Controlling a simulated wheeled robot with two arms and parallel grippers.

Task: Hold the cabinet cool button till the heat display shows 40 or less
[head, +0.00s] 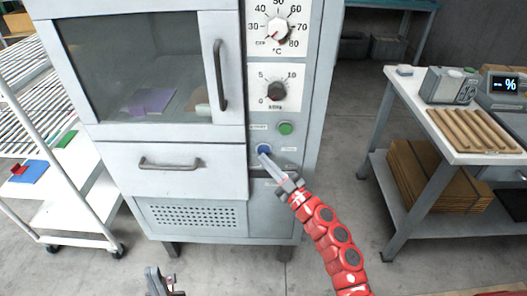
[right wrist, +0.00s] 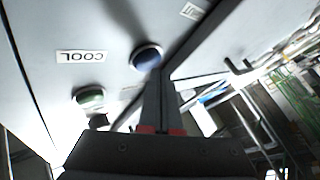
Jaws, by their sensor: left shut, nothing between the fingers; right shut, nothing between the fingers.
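The cabinet (head: 190,215) stands in the middle of the head view. Its blue button (head: 264,149) sits below a green button (head: 286,128) on the front panel. In the right wrist view the blue button (right wrist: 146,57) has a COOL label (right wrist: 82,56) beside it. My right gripper (head: 264,159) is shut and empty, its tips at the blue button's lower edge. The tips overlap the button in the wrist view; I cannot tell whether it is pressed in. My left gripper (head: 162,284) is shut and empty at the bottom, away from the cabinet.
A °C dial (head: 277,28) and a lower dial (head: 276,92) are above the buttons. A white rack cart (head: 75,215) stands left. On the right, a table (head: 395,88) holds wooden rods (head: 470,130) and a device whose screen (head: 503,84) shows a percent sign.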

